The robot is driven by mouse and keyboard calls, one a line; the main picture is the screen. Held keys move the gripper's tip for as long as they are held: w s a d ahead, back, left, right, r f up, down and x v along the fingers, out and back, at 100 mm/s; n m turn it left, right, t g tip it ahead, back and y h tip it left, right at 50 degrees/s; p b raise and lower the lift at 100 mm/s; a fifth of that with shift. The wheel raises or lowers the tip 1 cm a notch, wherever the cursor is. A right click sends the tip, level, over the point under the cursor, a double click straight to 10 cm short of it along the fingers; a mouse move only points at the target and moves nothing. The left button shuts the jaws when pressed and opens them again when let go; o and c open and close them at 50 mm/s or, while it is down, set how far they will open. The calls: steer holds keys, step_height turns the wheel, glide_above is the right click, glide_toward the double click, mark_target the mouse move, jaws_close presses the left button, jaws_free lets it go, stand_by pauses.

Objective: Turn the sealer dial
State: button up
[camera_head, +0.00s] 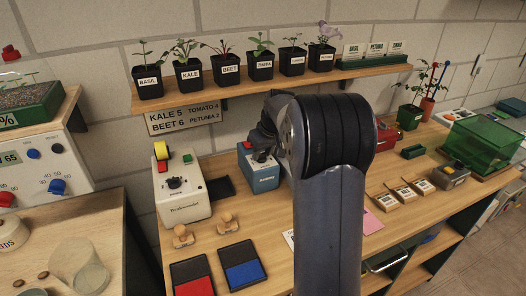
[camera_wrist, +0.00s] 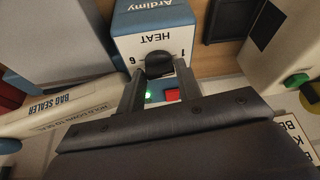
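The sealer dial (camera_wrist: 159,63) is a black knob on the white sloped face of a blue box (camera_wrist: 148,18). In the wrist view its label reads HEAT, with a 6 and a 1 on either side. In the head view the blue box (camera_head: 263,180) stands on the bench just left of my arm, with its dial (camera_head: 261,156) on top. My gripper (camera_wrist: 158,70) is open, its two fingers on either side of the dial with small gaps showing. In the head view my wrist hides most of the gripper.
A green light (camera_wrist: 148,96) and a red button (camera_wrist: 172,95) sit below the dial. A white arm marked BAG SEALER (camera_wrist: 55,99) lies beside the box. A cream machine (camera_head: 180,190) with its own dial stands left of the box. Potted seedlings (camera_head: 261,69) line the shelf above.

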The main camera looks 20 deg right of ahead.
steer(key=c, duration=0.5)
steer(key=shift+a+m, duration=0.1)
steer(key=shift+m, duration=0.3)
steer(key=m+h, duration=0.1)
steer(key=m, duration=0.1)
steer(key=m+h, duration=0.1)
steer(key=m, duration=0.2)
steer(key=shift+w+a+m+h+p, duration=0.1)
steer(key=shift+a+m+h+p, duration=0.1)
steer(key=shift+m+h+p, duration=0.1)
steer(key=m, duration=0.2)
steer(key=m+g+h, duration=0.1)
steer(key=m, duration=0.1)
steer(key=shift+w+a+m, duration=0.1)
steer(key=shift+a+m, duration=0.05)
steer(key=shift+m, duration=0.15)
steer(key=m, duration=0.2)
steer(key=m+g+h, duration=0.1)
steer(key=m, duration=0.1)
steer(key=shift+w+a+m+g, duration=0.1)
steer(key=shift+w+m+g, duration=0.05)
steer(key=shift+m+g, duration=0.15)
steer(key=shift+h, duration=0.3)
steer(key=o, duration=1)
